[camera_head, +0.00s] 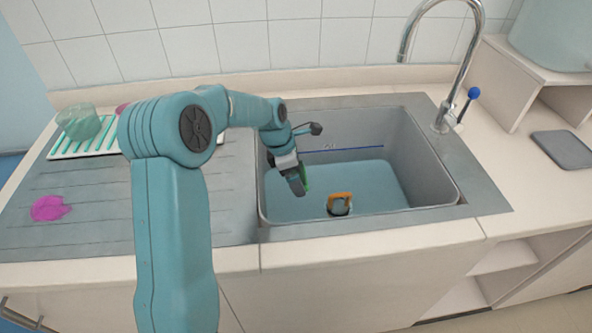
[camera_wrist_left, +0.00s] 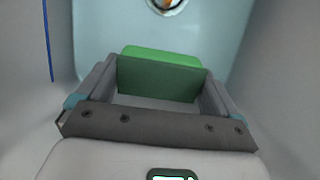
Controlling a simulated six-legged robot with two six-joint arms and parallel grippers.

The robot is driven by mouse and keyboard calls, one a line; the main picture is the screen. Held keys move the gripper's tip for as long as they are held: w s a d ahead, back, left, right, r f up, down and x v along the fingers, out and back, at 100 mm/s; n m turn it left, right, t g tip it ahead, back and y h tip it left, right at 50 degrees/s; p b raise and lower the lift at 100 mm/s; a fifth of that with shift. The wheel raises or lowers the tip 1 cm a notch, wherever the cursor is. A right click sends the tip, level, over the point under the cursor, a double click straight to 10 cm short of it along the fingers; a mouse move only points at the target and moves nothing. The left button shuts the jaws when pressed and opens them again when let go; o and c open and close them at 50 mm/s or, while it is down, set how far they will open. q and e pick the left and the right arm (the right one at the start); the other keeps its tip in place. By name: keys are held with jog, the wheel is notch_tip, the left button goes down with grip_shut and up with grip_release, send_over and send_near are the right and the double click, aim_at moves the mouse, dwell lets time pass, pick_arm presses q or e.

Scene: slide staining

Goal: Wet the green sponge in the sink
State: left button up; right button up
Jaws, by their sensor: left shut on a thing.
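My left gripper (camera_head: 299,182) reaches down inside the grey sink (camera_head: 440,180), near its left wall. It is shut on the green sponge (camera_wrist_left: 160,76), which shows between its fingers (camera_wrist_left: 158,92) in the left wrist view. Light blue water (camera_head: 372,178) covers the sink's bottom. The sponge appears above or at the water surface; I cannot tell whether it touches. My right gripper is not in view.
An orange-and-dark object (camera_head: 340,203) is in the sink near its front. A chrome tap (camera_head: 447,112) with a blue-ended lever (camera_head: 473,93) stands at the back right. A magenta item (camera_head: 49,208) and a striped rack with a greenish vessel (camera_head: 82,122) are on the left drainboard.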

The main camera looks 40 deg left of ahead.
pick_arm(q)
notch_tip(320, 180, down, 7)
jog(key=b, duration=0.3)
jog(key=shift+b, duration=0.4)
dwell(0.4)
notch_tip(320, 180, up, 21)
jog(key=p, duration=1.7)
dwell(1.9)
notch_tip(320, 180, up, 4)
jog(key=p, duration=0.4)
jog(key=shift+f, duration=0.1)
dwell(0.7)
